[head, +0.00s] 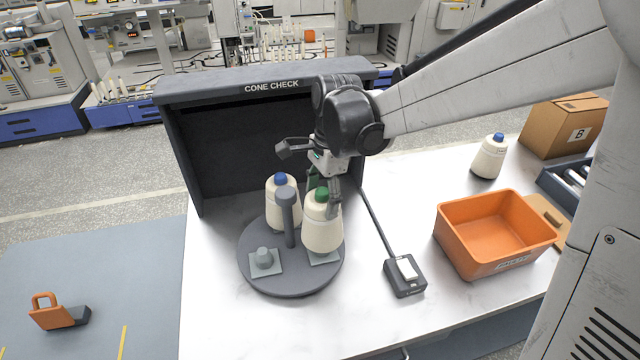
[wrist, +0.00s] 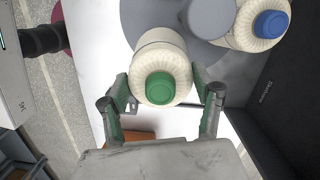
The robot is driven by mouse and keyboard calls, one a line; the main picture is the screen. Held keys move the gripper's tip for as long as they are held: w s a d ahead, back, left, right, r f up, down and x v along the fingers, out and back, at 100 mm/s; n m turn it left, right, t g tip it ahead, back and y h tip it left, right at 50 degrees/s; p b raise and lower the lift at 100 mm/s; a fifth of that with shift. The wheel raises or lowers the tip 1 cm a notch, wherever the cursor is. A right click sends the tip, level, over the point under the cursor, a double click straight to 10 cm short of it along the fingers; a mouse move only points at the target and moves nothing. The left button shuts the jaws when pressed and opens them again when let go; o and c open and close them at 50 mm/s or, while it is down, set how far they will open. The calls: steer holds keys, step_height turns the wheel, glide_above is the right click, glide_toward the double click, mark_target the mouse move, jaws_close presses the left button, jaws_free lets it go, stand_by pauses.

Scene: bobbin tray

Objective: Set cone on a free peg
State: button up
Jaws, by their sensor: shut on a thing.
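My gripper (head: 325,184) is shut on the cream cone with the green top (head: 321,229). In the wrist view the fingers (wrist: 165,92) sit on both sides of this cone, just below its green top (wrist: 160,88). The cone is upright at the right side of the grey round turntable (head: 290,286), at a square pad (head: 325,260). Whether its base rests on the pad or is just above it I cannot tell. A blue-topped cone (head: 282,205) stands at the turntable's back; it also shows in the wrist view (wrist: 245,25).
A grey post (head: 288,215) rises from the turntable's middle, close to the held cone. The dark "CONE CHECK" booth (head: 270,87) stands behind. A switch box (head: 404,275), an orange bin (head: 495,235), another blue-topped cone (head: 489,158) and a cardboard box (head: 563,127) are on the right.

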steer(key=shift+f+b, duration=2.05)
steer(key=shift+f, duration=0.3)
stand_by(0.8)
steer(key=o, duration=2)
steer(key=shift+c, duration=0.2)
steer(key=r, duration=0.4)
steer(key=d+r, duration=0.1)
steer(key=r, duration=0.7)
steer(key=shift+w+d, duration=0.2)
steer(key=shift+w, duration=0.1)
steer(key=shift+s+d, duration=0.1)
steer(key=s+d+f+n+t+b, duration=0.1)
steer(key=s+d+f+n+t, duration=0.1)
steer(key=s+d+n, duration=0.4)
steer(key=s+d+f+n+t+h+b, duration=0.1)
steer(key=s+d+f+n+t, duration=0.1)
steer(key=s+d+n+t, duration=0.3)
steer(key=s+d+n, duration=0.1)
steer(key=s+d, duration=0.2)
steer(key=s, duration=0.3)
steer(key=shift+s+f+n+t, duration=0.15)
steer(key=shift+s+n+t, duration=0.15)
steer(key=shift+s, duration=0.1)
steer(key=o, duration=0.4)
steer(key=shift+s+d+f, duration=0.15)
steer(key=shift+f, duration=0.05)
